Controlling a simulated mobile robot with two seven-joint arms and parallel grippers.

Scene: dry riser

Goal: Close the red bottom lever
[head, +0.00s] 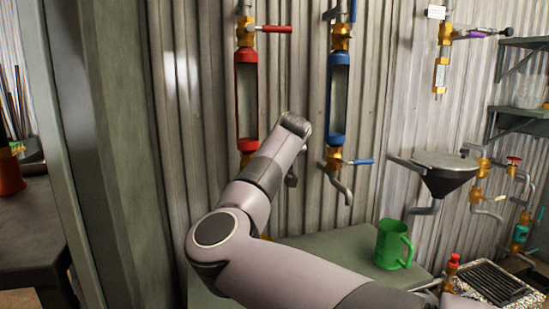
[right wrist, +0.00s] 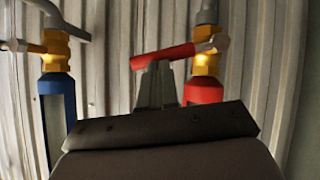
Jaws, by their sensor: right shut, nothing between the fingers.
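The red bottom lever (right wrist: 162,56) shows in the right wrist view, which looks upside down. It juts sideways from a brass valve (right wrist: 205,66) at the end of the red cylinder (right wrist: 203,93), roughly across the pipe and slightly tilted. In the head view, the red cylinder (head: 246,95) hangs on the wall, and my right arm hides the bottom lever. My right gripper (right wrist: 155,85) is shut and empty, its fingertips right at the lever; I cannot tell whether they touch. A dark part of it (head: 291,180) shows in the head view. My left gripper is not in view.
A blue cylinder (head: 339,98) with a blue lever (head: 360,162) and a spout is just right of the red one. A red top lever (head: 275,29) sits above. A green mug (head: 392,245) stands on the bench (head: 335,242) below. A dark funnel (head: 447,180) is further right.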

